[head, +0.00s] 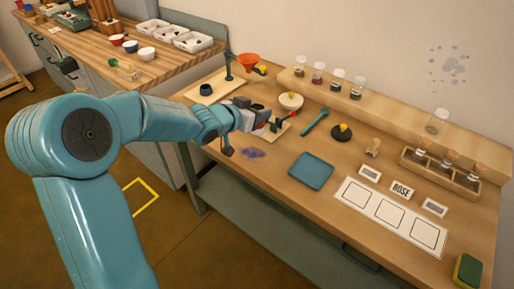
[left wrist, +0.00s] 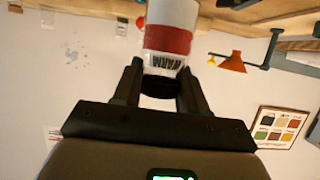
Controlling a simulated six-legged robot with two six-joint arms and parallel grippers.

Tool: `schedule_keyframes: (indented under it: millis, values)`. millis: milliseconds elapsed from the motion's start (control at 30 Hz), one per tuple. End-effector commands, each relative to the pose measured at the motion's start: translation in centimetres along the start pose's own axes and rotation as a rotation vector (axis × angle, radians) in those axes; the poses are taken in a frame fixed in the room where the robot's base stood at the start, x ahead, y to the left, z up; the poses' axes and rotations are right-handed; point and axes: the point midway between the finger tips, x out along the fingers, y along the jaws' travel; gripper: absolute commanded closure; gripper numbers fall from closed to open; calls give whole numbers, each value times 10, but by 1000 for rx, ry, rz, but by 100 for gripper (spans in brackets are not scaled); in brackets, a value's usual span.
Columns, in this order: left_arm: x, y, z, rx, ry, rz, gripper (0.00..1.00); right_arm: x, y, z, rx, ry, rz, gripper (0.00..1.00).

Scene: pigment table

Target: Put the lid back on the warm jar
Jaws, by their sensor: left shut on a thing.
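The warm jar (left wrist: 166,41) shows in the left wrist view as a pale cylinder with a red band and a label reading WARM. That view is upside down, so the jar's top end points down the picture. The black lid (left wrist: 160,87) is at that end, between my left gripper's fingers (left wrist: 160,82). My left gripper is shut on the lid; I cannot tell whether the lid is seated or just touching. My right gripper is not in view.
A teal tool (head: 315,122), a blue tray (head: 311,171) and a white card (head: 391,217) lie to the right. Several glass jars stand on the back shelf (head: 400,125).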

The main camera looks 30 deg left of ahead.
Motion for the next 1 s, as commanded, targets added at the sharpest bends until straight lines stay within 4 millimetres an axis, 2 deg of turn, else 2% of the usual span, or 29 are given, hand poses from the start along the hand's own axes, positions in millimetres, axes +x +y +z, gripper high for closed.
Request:
schedule_keyframes:
  millis: [33, 233, 667, 900, 1000]
  values:
    - [7, 0, 18, -4, -4, 1, 100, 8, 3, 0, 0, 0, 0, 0]
    - [21, 0, 50, -1, -2, 0, 100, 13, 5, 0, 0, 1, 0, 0]
    - [24, 0, 58, 1, 1, 0, 100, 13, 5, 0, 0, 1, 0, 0]
    - [38, 0, 90, -2, -3, 1, 100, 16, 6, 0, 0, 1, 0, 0]
    - [40, 0, 96, 0, 0, -1, 100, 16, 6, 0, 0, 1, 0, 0]
